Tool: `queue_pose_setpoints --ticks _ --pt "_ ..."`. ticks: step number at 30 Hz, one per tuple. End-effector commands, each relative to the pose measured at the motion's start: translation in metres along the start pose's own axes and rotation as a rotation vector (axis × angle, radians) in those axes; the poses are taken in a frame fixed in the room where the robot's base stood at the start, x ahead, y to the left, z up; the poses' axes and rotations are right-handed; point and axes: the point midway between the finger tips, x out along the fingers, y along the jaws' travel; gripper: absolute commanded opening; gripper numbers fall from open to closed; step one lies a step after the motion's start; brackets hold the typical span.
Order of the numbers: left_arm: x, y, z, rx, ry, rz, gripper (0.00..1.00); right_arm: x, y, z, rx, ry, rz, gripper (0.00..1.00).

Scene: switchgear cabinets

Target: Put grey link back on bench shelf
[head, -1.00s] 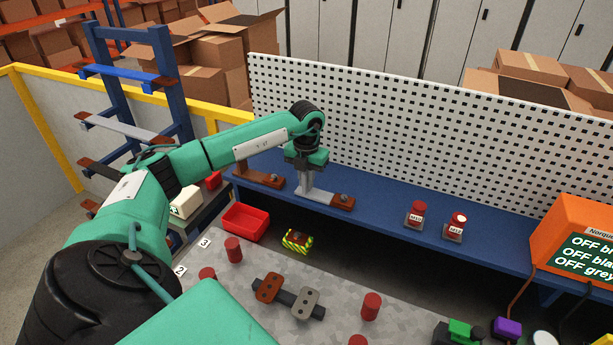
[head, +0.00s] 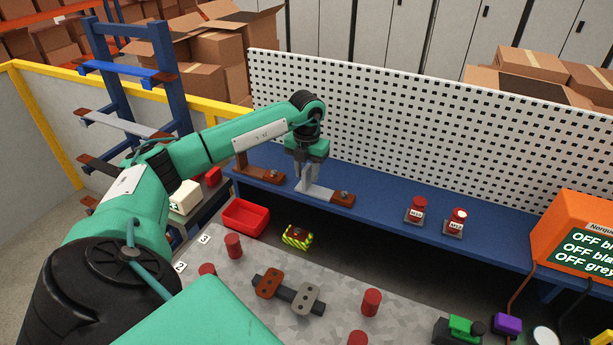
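The grey link (head: 319,191) is an L-shaped grey piece with a brown end. Its foot lies on the blue bench shelf (head: 385,193), in front of the white pegboard, with the brown end to the right. My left gripper (head: 306,172) points down right at the link's upright part. The pale fingers and the grey upright overlap, so I cannot tell whether the fingers are closed on it or apart. A similar brown link (head: 262,174) stands on the shelf just to the left. My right gripper is out of view.
Two red tagged pieces (head: 416,208) (head: 457,220) stand on the shelf to the right, near an orange display (head: 580,240). Below are a red tray (head: 246,214) and a grey mat with red cylinders (head: 370,302). A blue rack (head: 165,75) stands left.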

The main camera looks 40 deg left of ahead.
Motion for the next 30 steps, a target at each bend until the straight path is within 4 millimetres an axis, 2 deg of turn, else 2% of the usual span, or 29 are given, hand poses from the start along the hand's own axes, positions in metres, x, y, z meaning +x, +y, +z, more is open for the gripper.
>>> queue_pose_setpoints --ticks 1,6,15,21,30 --pt "-0.006 0.000 0.001 0.000 -0.006 -0.001 0.34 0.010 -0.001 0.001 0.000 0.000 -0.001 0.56" --pt "-0.041 0.000 0.001 -0.001 -0.007 -0.001 0.34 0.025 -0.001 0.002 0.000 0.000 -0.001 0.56" --pt "-0.090 0.000 0.001 -0.001 -0.003 0.000 0.34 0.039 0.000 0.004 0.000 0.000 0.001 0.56" --pt "-0.103 0.000 0.000 0.000 0.000 0.001 0.34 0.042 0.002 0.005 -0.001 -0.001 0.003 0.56" --pt "-0.105 0.000 0.000 -0.001 0.000 0.001 0.34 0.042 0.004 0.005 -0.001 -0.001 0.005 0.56"
